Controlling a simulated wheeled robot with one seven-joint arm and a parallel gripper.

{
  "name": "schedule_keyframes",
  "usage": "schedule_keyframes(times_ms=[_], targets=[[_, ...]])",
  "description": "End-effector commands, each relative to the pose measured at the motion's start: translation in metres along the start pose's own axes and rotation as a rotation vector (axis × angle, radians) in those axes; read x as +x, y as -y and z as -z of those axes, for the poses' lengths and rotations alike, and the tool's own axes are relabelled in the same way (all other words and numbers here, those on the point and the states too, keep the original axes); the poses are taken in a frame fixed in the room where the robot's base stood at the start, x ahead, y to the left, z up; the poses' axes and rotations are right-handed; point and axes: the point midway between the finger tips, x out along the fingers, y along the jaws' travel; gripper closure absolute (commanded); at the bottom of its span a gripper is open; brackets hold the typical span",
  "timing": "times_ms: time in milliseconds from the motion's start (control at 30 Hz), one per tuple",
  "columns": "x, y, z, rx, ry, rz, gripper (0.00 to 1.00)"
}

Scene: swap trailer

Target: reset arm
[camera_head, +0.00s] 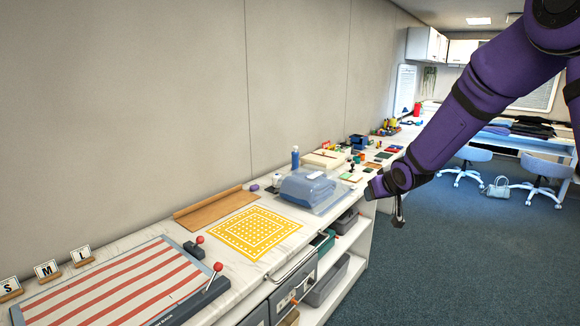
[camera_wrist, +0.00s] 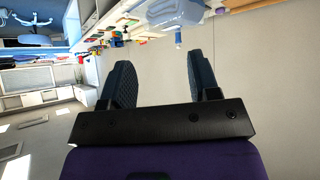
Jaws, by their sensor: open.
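My purple arm reaches in from the upper right in the head view.
The counter (camera_head: 238,283) runs along the wall. Shelves are below.

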Motion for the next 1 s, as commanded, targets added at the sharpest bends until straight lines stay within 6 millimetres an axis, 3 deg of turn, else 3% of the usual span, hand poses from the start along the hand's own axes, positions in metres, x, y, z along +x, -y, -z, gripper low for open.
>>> schedule_keyframes(times_ms=[33,200,467,767,1000], targets=[[-0.022,-0.003,0.005,0.003,0.006,-0.019,0.44],[-0.086,-0.011,0.007,0.021,0.055,-0.072,0.44],[-0.182,-0.015,-0.007,0.06,0.131,-0.129,0.44],[-0.284,-0.007,-0.045,0.117,0.216,-0.155,0.44],[-0.356,0.007,-0.091,0.162,0.284,-0.146,0.44]])
